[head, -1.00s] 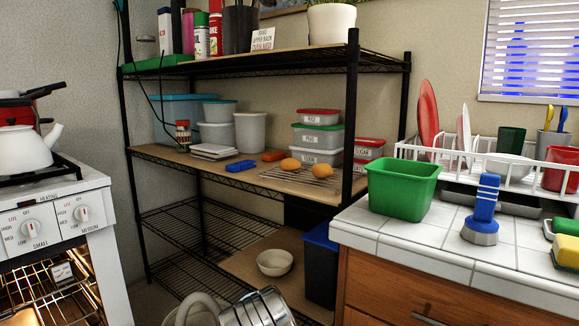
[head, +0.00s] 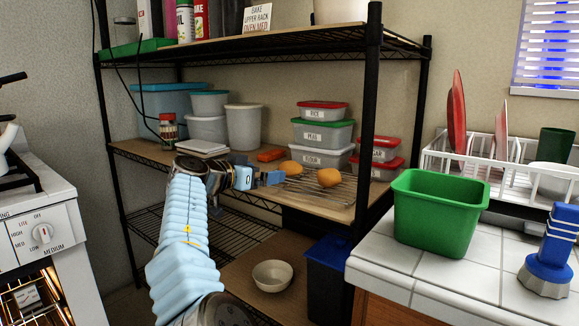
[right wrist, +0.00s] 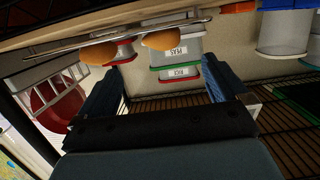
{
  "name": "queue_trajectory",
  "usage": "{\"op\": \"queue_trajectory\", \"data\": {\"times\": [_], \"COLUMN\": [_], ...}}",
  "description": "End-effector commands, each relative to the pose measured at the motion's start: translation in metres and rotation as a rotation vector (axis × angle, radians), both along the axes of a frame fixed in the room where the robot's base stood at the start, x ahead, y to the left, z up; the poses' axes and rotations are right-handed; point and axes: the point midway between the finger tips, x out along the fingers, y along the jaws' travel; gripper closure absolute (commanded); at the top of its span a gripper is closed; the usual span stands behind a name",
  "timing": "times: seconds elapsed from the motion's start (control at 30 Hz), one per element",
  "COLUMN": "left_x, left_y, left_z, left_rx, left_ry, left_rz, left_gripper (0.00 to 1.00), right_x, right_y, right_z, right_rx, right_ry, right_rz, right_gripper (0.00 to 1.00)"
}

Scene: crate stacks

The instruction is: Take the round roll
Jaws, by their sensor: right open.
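Two golden-brown rolls lie side by side on a wire rack (head: 312,186) on the middle shelf. The right roll (head: 329,177) looks rounder and taller; the left roll (head: 291,167) looks flatter and longer. My right gripper (head: 268,179) is just left of the rack, open and empty, its fingers pointing toward the rolls. In the upside-down right wrist view, the rounder roll (right wrist: 95,52) is at left and the longer roll (right wrist: 163,39) near the middle, both beyond the open fingers of the gripper (right wrist: 160,70). My left gripper is out of view.
Stacked lidded containers (head: 322,133) stand behind the rack. A black shelf post (head: 367,120) rises right of the rolls, and the upper shelf (head: 250,62) hangs above. A green bin (head: 440,215) sits on the tiled counter at right.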

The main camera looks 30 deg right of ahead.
Motion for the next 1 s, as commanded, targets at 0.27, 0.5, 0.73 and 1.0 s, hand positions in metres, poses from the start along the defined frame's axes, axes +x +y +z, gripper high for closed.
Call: {"op": "queue_trajectory", "data": {"times": [0.27,0.5,0.73,1.0], "left_x": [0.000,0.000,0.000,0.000], "left_y": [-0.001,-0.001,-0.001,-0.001], "left_z": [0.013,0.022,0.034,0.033], "left_rx": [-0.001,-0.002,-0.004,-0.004], "left_ry": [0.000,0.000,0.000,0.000], "left_rz": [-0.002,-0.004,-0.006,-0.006], "left_gripper": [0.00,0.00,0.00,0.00], "right_x": [0.020,0.030,0.044,0.045], "right_y": [-0.049,-0.070,-0.099,-0.102], "right_z": [-0.010,-0.013,-0.022,-0.024], "right_rx": [0.002,0.000,0.001,0.001], "right_ry": [0.003,0.003,0.003,0.002], "right_rz": [-0.001,-0.001,0.001,0.001], "right_gripper": [0.00,0.00,0.00,0.00]}}
